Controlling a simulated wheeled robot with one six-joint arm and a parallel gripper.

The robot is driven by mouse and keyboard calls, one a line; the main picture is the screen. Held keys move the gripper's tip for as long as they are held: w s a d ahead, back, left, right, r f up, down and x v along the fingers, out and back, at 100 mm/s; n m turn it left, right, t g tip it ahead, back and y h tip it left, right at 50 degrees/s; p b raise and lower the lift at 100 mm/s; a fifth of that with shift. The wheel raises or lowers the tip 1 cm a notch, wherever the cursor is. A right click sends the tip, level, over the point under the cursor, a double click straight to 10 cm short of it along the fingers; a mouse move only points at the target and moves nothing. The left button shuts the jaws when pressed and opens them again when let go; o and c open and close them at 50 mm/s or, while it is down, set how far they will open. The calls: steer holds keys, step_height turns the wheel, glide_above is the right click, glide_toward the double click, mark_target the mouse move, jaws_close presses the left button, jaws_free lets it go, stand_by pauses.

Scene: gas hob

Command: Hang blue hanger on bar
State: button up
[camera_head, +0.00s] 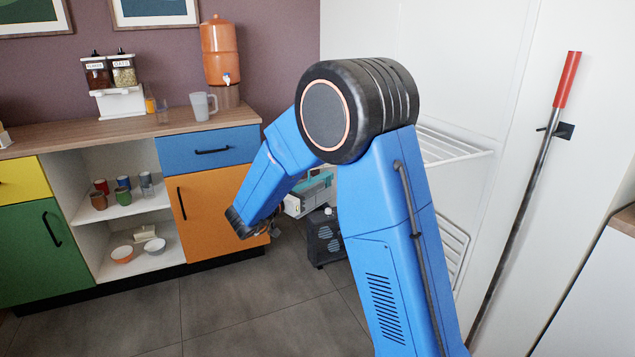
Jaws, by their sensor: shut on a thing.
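My blue arm crosses the middle of the view, and its forearm slants down to the left. Only a small part of my gripper (267,229) shows beyond the dark wrist, low in front of the orange cabinet door. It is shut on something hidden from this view. I cannot see a blue hanger anywhere. A white rack with thin bars (455,148) sticks out from the white wall to the right of my arm, and more white bars (453,250) show below it. I cannot tell which bar the task names.
A long grey pole with a red end (568,80) leans along the right wall by a black bracket (565,131). A dark box (325,240) stands on the floor behind my arm. The colourful cabinets (205,215) line the left. Grey tiled floor (230,315) is clear in front.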

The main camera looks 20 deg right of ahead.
steer(key=s+a+r+m+g+h, duration=0.25)
steer(key=s+r+m+g, duration=0.4)
steer(key=s, duration=0.75)
steer(key=d+f+n+g, duration=0.1)
steer(key=d, duration=1.4)
steer(key=shift+w, duration=0.4)
stand_by(0.5)
steer(key=shift+n+y, duration=0.25)
steer(key=o, duration=1.2)
steer(key=shift+a, duration=0.1)
